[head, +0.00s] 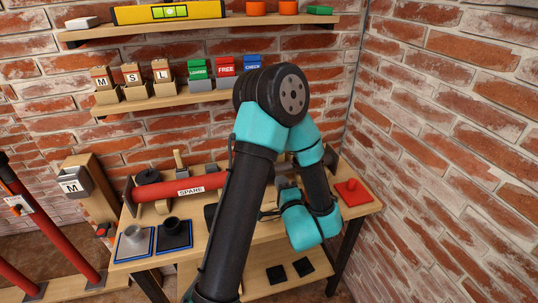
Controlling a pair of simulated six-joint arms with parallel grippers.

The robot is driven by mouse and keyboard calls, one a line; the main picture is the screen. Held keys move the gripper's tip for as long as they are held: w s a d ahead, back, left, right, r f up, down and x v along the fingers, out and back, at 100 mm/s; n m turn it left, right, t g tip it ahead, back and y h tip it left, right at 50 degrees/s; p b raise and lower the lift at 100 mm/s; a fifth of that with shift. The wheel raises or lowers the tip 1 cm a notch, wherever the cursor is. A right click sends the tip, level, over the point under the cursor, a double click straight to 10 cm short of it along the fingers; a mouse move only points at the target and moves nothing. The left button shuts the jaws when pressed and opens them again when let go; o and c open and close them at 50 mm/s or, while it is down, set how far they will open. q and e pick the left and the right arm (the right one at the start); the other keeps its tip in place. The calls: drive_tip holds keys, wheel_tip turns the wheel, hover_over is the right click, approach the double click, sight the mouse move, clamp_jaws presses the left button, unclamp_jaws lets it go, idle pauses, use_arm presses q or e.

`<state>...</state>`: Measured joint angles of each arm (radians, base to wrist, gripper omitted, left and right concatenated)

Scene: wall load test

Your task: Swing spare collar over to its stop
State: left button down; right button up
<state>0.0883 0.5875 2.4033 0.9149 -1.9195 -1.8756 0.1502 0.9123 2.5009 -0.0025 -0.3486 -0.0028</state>
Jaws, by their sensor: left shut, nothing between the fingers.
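A dark round part (148,177) sits near the pipe's left end, and an upright wooden piece (178,160) stands just behind the pipe. I cannot tell which part is the collar or where its stop is. My left arm crosses in front and hides the pipe's right part. My left gripper (268,213) is shut and empty, small and partly hidden, just right of the forearm at the bench. My right gripper is out of view.
Shelves (190,98) with labelled blocks hang behind. A brick wall closes the right side.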

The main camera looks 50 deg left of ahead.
use_arm(q)
drive_tip(key=shift+a, duration=0.1)
drive_tip(key=x, duration=1.4)
drive_tip(key=shift+r, duration=0.1)
drive_tip(key=shift+w+a, duration=0.35)
drive_tip(key=shift+a, duration=0.3)
drive_tip(key=shift+w+a+r, duration=0.2)
drive_tip(key=shift+r, duration=0.05)
drive_tip(key=shift+s+d, duration=0.1)
drive_tip(key=r+v, duration=0.1)
drive_tip(key=v, duration=1.3)
drive_tip(key=shift+s+d, duration=0.15)
drive_tip(key=shift+d, duration=0.15)
